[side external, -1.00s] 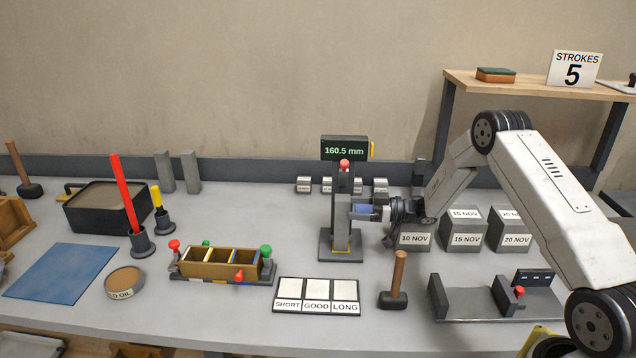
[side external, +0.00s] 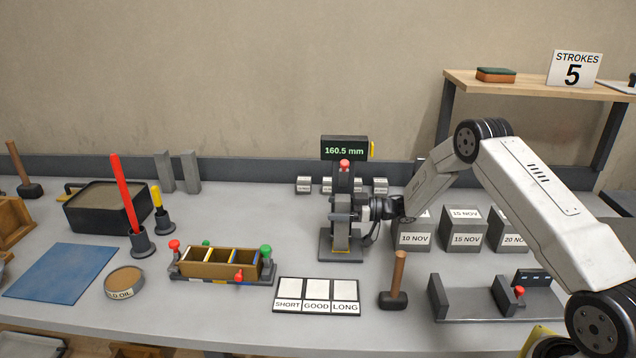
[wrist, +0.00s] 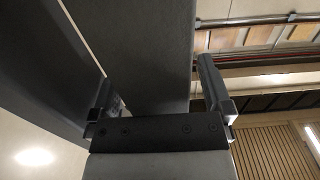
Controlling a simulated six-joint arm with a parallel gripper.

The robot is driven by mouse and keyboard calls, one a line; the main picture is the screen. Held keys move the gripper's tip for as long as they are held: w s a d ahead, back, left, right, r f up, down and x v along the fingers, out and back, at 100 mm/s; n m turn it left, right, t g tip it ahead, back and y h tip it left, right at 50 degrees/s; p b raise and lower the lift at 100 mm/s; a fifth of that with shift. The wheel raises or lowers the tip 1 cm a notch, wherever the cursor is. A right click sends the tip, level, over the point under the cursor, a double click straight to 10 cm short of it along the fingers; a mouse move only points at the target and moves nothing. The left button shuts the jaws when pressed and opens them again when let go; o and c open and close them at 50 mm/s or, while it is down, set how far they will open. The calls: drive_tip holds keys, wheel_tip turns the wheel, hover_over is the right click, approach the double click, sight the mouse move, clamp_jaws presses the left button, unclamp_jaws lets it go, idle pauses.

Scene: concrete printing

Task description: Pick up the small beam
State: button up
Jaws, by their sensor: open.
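A small grey beam (side external: 341,239) stands upright in the measuring stand (side external: 326,248), whose display reads 160.5 mm. My gripper (side external: 345,215) is level with the beam and reaches it from the right, partly covering it. In the wrist view a dark slab face, apparently the beam (wrist: 145,40), lies between my two open fingers (wrist: 155,85), with a gap visible at the right finger. Whether either finger touches it I cannot tell. Two more grey beams (side external: 164,171) (side external: 190,171) stand upright at the back left.
A red-topped knob (side external: 344,165) and the display (side external: 345,149) rise above the beam. Labelled cubes (side external: 464,236) stand to the right. A wooden mould (side external: 220,268) stands left, with clear bench between.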

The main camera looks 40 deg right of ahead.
drive_tip(key=shift+w+a, duration=0.2)
drive_tip(key=shift+a, duration=0.05)
idle(0.3)
drive_tip(key=shift+r, duration=0.1)
clamp_jaws()
